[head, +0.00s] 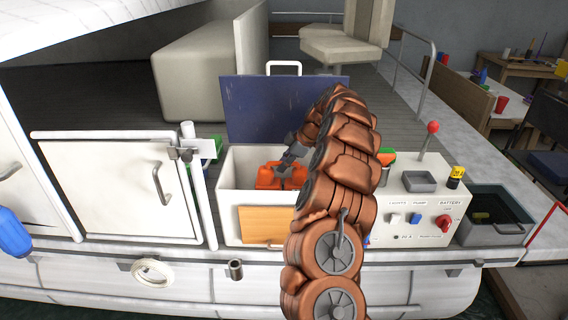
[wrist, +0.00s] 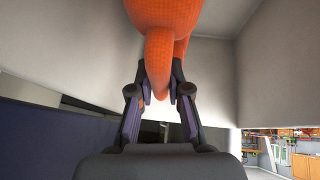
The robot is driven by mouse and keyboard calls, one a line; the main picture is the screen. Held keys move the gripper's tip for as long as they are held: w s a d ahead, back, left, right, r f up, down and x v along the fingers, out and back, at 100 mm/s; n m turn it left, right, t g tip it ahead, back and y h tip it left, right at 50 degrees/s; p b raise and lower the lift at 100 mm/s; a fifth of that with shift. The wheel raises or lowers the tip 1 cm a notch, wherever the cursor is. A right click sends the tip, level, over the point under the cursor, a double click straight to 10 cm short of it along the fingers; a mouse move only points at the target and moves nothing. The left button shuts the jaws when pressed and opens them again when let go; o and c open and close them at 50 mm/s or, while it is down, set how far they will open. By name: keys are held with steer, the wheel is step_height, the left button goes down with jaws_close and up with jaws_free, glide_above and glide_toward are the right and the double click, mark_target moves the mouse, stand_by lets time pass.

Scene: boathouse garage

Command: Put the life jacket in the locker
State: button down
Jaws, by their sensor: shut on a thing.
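The orange life jacket (head: 270,176) is inside the white open-topped locker (head: 229,198), below its rim. The locker's dark blue lid (head: 262,105) stands raised at the back, with a white handle on top. My gripper (head: 287,166) reaches down into the locker and is shut on the jacket. In the wrist view, the fingers (wrist: 158,95) pinch an orange loop of the jacket (wrist: 160,30), with the locker's pale walls (wrist: 70,45) around it. My arm hides the locker's right side, and I cannot tell whether the jacket touches the floor.
A control panel (head: 405,210) with a red-knobbed lever (head: 432,128) stands to the right, beside a dark open bin (head: 490,232). A white cabinet door (head: 118,190) is at the left. A white post (head: 200,180) stands just left of the locker. A wooden board (head: 262,225) shows at its front.

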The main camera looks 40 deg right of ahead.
steer(key=shift+f+b, duration=0.2)
steer(key=shift+b, duration=0.1)
steer(key=c, duration=1.1)
jaws_free()
steer(key=shift+r, duration=0.1)
steer(key=shift+r+p, duration=0.2)
steer(key=shift+p, duration=0.15)
steer(key=shift+s+d+r+b, duration=0.15)
steer(key=shift+d+r+b, duration=0.05)
steer(key=shift+b, duration=0.15)
steer(key=b+v, duration=0.3)
steer(key=v, duration=0.8)
steer(key=shift+s+r, duration=0.1)
steer(key=shift+r, duration=0.05)
